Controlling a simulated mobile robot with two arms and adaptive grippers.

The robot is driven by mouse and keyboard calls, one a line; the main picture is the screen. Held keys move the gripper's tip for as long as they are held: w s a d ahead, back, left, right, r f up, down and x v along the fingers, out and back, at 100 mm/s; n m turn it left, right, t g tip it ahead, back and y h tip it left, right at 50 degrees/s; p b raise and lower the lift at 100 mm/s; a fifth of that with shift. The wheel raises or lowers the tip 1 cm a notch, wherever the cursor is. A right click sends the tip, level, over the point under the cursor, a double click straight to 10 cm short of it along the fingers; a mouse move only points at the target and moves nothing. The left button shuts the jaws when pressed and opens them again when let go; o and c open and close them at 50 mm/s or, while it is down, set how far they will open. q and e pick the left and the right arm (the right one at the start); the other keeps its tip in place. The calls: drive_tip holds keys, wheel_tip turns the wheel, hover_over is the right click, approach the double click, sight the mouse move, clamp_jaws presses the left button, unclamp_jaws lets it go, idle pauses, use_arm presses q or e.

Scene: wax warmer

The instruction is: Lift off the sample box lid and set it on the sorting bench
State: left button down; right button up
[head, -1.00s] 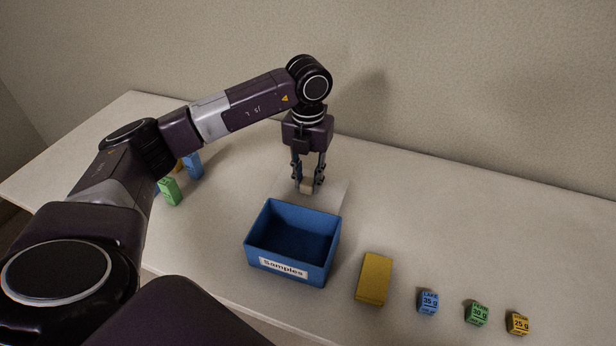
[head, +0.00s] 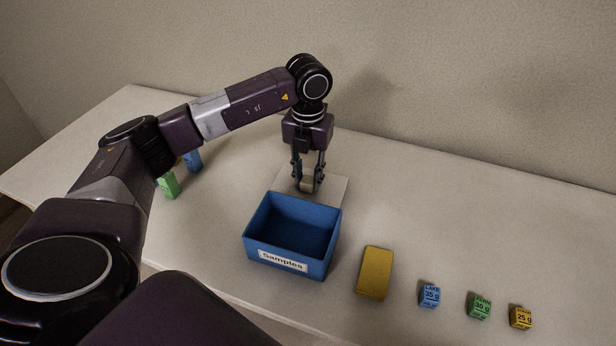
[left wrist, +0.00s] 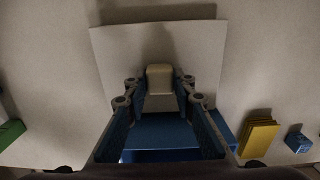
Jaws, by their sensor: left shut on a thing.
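The sample box (head: 290,264) is open-topped and blue with a "Samples" label. It stands on the pale sorting bench (head: 460,225), and its visible inside looks empty. The lid (head: 335,188) is a flat, pale plate just behind the box, off its opening. My left gripper (head: 307,186) points down, shut on the lid's pale knob (head: 307,184). The lid (left wrist: 200,50) and knob (left wrist: 160,78) also show in the left wrist view. The lid lies at or very near the bench top; I cannot tell whether it touches. My right gripper is not in view.
A yellow block (head: 375,272) lies right of the box. Blue (head: 430,295), green (head: 479,306) and yellow (head: 521,317) weight-labelled cubes stand farther right. Green (head: 169,186) and blue (head: 193,161) blocks stand left, partly behind my arm. The back right of the bench is clear.

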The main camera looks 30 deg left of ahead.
use_arm(q)
drive_tip(key=shift+f, duration=0.2)
idle(0.6)
drive_tip(key=shift+f+b, duration=0.45)
idle(0.4)
drive_tip(key=c, duration=1.5)
unclamp_jaws()
drive_tip(key=shift+c, duration=0.2)
drive_tip(key=shift+r, duration=0.15)
drive_tip(key=shift+r+p, duration=2.7)
drive_tip(key=shift+r, duration=1.2)
